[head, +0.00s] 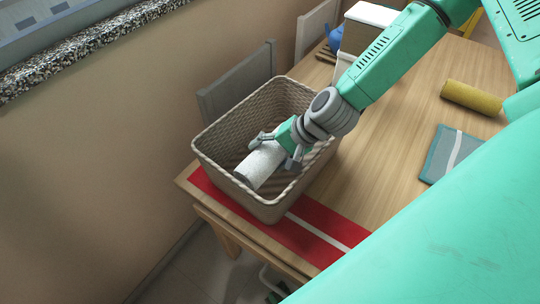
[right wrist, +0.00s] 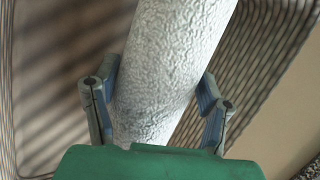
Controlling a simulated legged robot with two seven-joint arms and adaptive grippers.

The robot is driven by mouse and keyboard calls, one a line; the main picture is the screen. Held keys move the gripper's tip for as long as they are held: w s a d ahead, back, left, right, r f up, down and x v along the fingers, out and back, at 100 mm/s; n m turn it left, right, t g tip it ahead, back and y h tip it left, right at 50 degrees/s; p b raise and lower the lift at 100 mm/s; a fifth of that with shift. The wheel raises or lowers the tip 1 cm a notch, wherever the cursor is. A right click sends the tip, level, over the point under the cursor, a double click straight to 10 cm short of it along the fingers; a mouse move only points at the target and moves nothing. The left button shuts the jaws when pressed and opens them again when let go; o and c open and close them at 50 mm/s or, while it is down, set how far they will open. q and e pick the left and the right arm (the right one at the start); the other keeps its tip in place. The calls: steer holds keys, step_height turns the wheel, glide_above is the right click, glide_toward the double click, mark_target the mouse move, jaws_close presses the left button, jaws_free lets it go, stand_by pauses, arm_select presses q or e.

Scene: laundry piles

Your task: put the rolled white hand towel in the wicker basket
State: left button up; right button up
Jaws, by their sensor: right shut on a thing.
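The rolled white hand towel (head: 258,166) is in my right gripper (head: 276,148), inside the opening of the wicker basket (head: 268,211). My right gripper is shut on the roll, with one finger on each side of it. In the right wrist view the towel (right wrist: 165,70) stands between the two fingers (right wrist: 160,105), with the woven basket (right wrist: 265,60) behind it. I cannot tell whether the towel touches the basket floor. My left gripper is not in view.
The basket stands on a red cloth with a white stripe (head: 325,238) at the table's corner. A yellow roll (head: 471,97) and a folded teal cloth (head: 450,158) lie on the wooden table (head: 385,170) to the right. A white box (head: 372,18) and a blue object (head: 336,38) are at the back.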

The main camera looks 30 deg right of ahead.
mark_target(275, 151)
steer(key=shift+w+a+f, duration=0.1)
steer(key=shift+a, duration=0.9)
steer(key=shift+d+f+b, duration=0.3)
steer(key=shift+d+f, duration=0.05)
steer(key=shift+d, duration=0.1)
steer(key=shift+d+f, duration=0.45)
steer(key=shift+d, duration=0.1)
steer(key=o, duration=1.2)
steer(key=shift+a, duration=0.1)
steer(key=o, duration=0.4)
steer(key=shift+a+r, duration=0.1)
steer(key=shift+a, duration=0.15)
steer(key=shift+o, duration=0.2)
steer(key=shift+a+r, duration=0.15)
steer(key=shift+a, duration=0.3)
steer(key=shift+d+r, duration=0.2)
steer(key=shift+r, duration=0.25)
steer(key=p+v, duration=0.2)
steer(key=v, duration=0.4)
steer(key=shift+d+r, duration=0.15)
steer(key=shift+d, duration=0.2)
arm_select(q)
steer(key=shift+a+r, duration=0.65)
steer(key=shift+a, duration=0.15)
arm_select(e)
steer(key=shift+s+r, duration=0.4)
steer(key=shift+r, duration=0.1)
